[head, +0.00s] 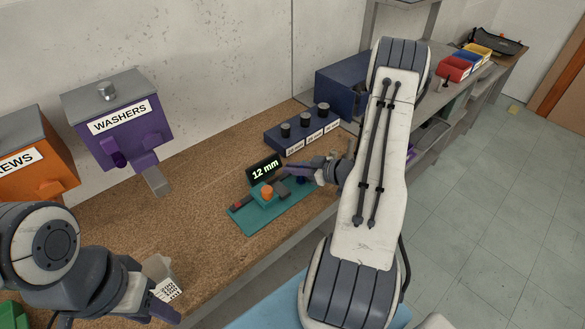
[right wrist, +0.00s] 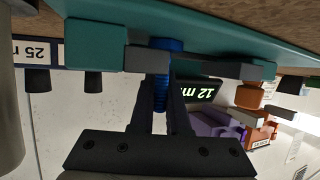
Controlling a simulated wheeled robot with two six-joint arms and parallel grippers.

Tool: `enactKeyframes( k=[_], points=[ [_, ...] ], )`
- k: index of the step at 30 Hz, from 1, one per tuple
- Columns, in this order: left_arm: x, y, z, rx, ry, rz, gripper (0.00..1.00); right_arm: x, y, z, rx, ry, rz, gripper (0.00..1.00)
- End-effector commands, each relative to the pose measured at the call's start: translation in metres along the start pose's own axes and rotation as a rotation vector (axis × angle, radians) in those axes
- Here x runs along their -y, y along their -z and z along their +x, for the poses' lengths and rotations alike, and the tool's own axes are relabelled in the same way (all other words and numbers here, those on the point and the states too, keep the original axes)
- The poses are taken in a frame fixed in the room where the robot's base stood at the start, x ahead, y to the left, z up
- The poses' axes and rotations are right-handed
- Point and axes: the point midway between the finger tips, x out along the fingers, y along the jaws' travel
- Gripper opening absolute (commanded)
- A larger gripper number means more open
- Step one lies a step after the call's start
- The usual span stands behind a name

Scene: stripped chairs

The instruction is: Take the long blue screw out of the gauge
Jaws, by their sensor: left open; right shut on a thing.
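The gauge is a teal stand (head: 250,222) on the workbench, with an orange knob (head: 267,192) and a display (head: 265,170) reading "12 mm". The long blue screw (right wrist: 161,92) shows in the right wrist view, its wide blue head against the gauge's dark bar. My right gripper (head: 293,171) reaches in over the gauge from the right. In the upside-down right wrist view its fingers (right wrist: 163,100) are shut on the screw's threaded shaft. In the head view the screw is hidden by the gripper. My left gripper (head: 160,308) is open at the bottom left, away from the gauge.
A purple "WASHERS" dispenser (head: 120,122) and an orange screws dispenser (head: 30,150) stand on the left. A dark block with black knobs and size labels (head: 303,132) is behind the gauge. Bare bench lies left of the gauge.

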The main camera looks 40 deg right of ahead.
Motion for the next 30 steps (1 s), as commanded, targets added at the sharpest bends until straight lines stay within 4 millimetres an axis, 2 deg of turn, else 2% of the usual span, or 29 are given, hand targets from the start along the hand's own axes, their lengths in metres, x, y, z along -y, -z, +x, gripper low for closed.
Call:
enactKeyframes(
  k=[22, 29, 30],
  points=[
    [0.000, 0.000, 0.001, 0.000, 0.000, 0.000, 0.44, 0.026, 0.003, 0.008, -0.002, 0.015, 0.000, 0.00],
    [0.000, 0.000, 0.001, 0.000, 0.000, 0.000, 0.44, 0.028, 0.004, 0.010, -0.003, 0.018, 0.000, 0.00],
    [0.000, 0.000, 0.001, 0.000, 0.000, 0.000, 0.44, 0.028, 0.004, 0.010, -0.003, 0.018, 0.000, 0.18]
  ],
)
